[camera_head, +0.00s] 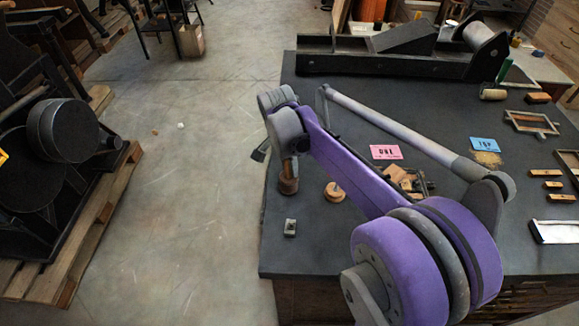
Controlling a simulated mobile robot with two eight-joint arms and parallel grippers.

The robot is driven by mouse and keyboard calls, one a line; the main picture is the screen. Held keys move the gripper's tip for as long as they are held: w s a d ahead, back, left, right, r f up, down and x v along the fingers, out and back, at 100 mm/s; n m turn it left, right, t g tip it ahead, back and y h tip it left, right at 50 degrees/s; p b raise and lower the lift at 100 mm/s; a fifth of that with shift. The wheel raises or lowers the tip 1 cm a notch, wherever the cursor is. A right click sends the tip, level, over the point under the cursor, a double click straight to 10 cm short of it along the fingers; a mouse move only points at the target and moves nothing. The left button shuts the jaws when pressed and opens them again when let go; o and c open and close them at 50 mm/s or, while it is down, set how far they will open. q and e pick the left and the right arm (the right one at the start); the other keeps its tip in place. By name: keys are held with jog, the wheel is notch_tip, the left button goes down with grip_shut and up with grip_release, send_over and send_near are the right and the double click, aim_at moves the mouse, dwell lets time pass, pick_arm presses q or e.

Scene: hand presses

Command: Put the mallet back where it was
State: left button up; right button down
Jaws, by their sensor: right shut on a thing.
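My right gripper (287,150) is at the left part of the dark table, pointing down. It is shut on a brown wooden piece that shows below the fingers, which looks like the mallet (288,185). The mallet's lower end is a short, round, brown block close to the table top; I cannot tell whether it touches. Its upper part is hidden by the gripper. My left gripper is not in view.
A round wooden piece (335,192) stands just right of the mallet, and a small metal block (290,228) lies in front. A pink card (385,152), a blue card (484,144) and a black press bed (400,62) are farther off. The table's left edge is close.

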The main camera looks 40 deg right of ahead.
aim_at(285, 179)
jog(key=shift+f, duration=0.2)
jog(key=shift+f, duration=0.2)
jog(key=c, duration=0.6)
grip_release()
jog(key=shift+r, duration=0.1)
jog(key=shift+r, duration=0.15)
notch_tip(285, 179, up, 12)
jog(key=a, duration=0.2)
jog(key=s+a+f+n+t, duration=0.2)
jog(key=s+a+f+n, duration=0.2)
jog(key=f+n, duration=0.1)
jog(key=s+a+f+n+t+y, duration=0.1)
jog(key=s+a+f+n, duration=0.4)
jog(key=n, duration=0.1)
jog(key=s+a+f+n+t, duration=0.2)
jog(key=s+a+f+n, duration=0.3)
jog(key=n, duration=0.1)
jog(key=shift+a+f+t+y+p, duration=0.1)
jog(key=shift+a+t+y+p, duration=0.05)
jog(key=shift+t+y+p, duration=0.2)
